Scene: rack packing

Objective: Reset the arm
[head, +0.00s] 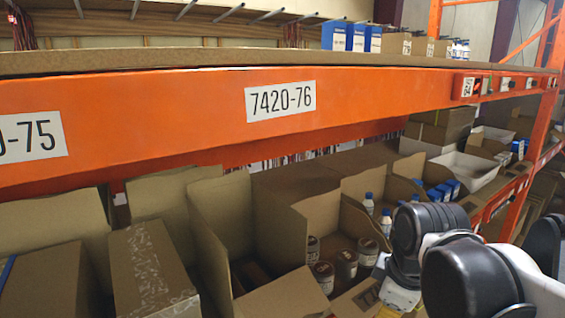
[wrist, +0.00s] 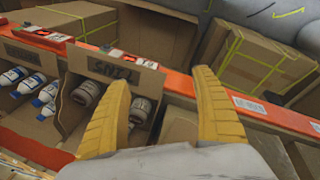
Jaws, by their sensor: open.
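My gripper (wrist: 158,120) shows in the wrist view as two yellow fingers spread apart, with nothing between their tips. It hangs over the front of the shelf, close to an open cardboard bin that holds brown-lidded jars (wrist: 87,93). In the head view my arm, with black and white joints, reaches in from the lower right, and the fingers are not clearly visible there. The same jars (head: 346,264) stand in a cardboard bin left of my arm.
An orange shelf beam (head: 190,115) labelled 7420-76 crosses above the bins. A taped carton (head: 150,270) sits at lower left. In the wrist view an orange rail (wrist: 190,92) runs along the shelf front.

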